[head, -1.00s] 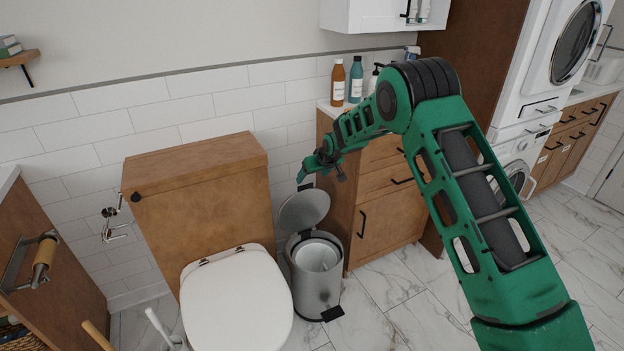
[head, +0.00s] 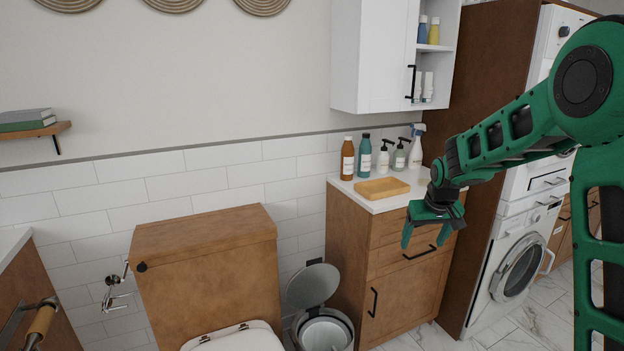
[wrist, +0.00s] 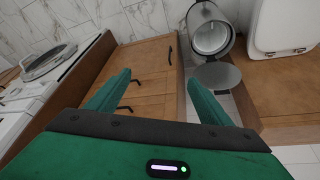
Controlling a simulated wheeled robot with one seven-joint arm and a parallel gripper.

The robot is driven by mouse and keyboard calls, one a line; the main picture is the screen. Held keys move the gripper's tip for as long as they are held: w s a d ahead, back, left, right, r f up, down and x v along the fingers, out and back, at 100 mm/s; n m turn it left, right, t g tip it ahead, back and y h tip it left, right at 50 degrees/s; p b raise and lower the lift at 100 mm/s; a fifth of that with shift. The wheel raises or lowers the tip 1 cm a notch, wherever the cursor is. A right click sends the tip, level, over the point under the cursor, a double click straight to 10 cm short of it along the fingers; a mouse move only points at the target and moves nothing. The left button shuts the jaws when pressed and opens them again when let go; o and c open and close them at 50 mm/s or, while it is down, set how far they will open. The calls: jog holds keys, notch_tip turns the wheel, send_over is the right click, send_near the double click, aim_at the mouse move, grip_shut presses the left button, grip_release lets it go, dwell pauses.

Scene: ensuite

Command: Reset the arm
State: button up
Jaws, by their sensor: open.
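My gripper (head: 432,232) hangs in front of the wooden cabinet in the head view, pointing down with its fingers apart and nothing between them. In the wrist view my gripper (wrist: 160,98) also shows two green fingers spread wide and empty. My green arm reaches in from the right side of the head view, bent at a large joint near the top right. Behind the fingers in the wrist view is the wooden cabinet front (wrist: 150,70) with dark handles.
A metal bin (head: 324,330) with its lid (head: 313,285) raised stands between the toilet (head: 235,338) and the cabinet (head: 350,250). Bottles (head: 347,158) and a wooden tray (head: 382,188) are on the counter. A washing machine (head: 515,270) stands at right; a white wall cabinet (head: 372,60) hangs above.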

jog(key=s+d+r+m+g, duration=0.1)
jog(key=s+d+r, duration=0.15)
jog(key=s, duration=0.45)
jog(key=s+d+r+m, duration=0.1)
jog(key=s+d, duration=0.3)
jog(key=s, duration=0.3)
jog(key=s+d+r+m+g, duration=0.1)
jog(key=s+d, duration=0.2)
jog(key=s, duration=0.4)
jog(key=s+f+m+g, duration=0.1)
jog(key=s+m+g, duration=0.1)
jog(key=s, duration=2.2)
jog(key=shift+s+f+m+y, duration=0.15)
jog(key=shift+s+m+y, duration=0.2)
jog(key=shift+m, duration=0.45)
jog(key=shift+a, duration=0.1)
jog(key=shift+w+f+g, duration=0.25)
jog(key=shift+w+g, duration=0.05)
jog(key=shift+w, duration=0.35)
jog(key=shift+c, duration=0.2)
